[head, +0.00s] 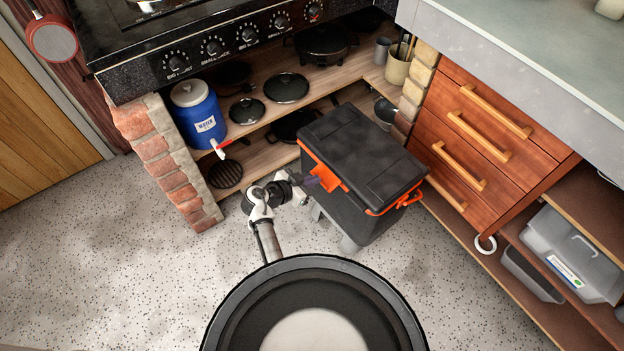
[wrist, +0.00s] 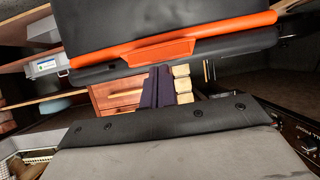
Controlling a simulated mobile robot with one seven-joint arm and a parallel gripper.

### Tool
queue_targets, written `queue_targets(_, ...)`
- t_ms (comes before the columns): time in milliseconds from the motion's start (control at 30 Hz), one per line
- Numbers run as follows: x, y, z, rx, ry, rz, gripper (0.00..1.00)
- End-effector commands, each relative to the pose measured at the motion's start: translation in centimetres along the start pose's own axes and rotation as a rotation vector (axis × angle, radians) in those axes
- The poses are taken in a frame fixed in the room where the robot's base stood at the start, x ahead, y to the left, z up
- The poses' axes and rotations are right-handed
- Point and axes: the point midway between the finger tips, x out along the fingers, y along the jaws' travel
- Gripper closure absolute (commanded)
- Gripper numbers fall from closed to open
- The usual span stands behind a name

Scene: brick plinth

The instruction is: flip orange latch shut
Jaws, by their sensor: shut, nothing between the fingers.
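The black box (head: 365,150) with orange trim stands on a low support in front of the shelves, its lid down. The orange latch (head: 326,174) is on the box's near left side; I cannot tell its exact angle. In the wrist view, the latch (wrist: 150,52) shows as a wide orange flap along the orange rim. My gripper (head: 313,182) is shut and empty, with its dark purple fingertips right at the latch. In the wrist view, the fingertips (wrist: 158,72) end at the latch's edge; whether they touch it is unclear.
A blue water jug (head: 200,115) with a red-handled tap stands on the shelf left of the box, beside the brick plinth (head: 165,150). Wooden drawers (head: 480,145) stand close at the right. The speckled floor (head: 120,260) at left is clear.

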Motion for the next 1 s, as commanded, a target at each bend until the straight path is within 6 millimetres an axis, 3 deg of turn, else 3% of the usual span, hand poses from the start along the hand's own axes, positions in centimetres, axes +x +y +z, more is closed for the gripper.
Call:
queue_targets(433,0.2,0.0,0.4,0.000,0.004,0.000,1.00)
queue_targets(1000,1.1,0.1,3.0,0.001,0.129,0.002,1.00)
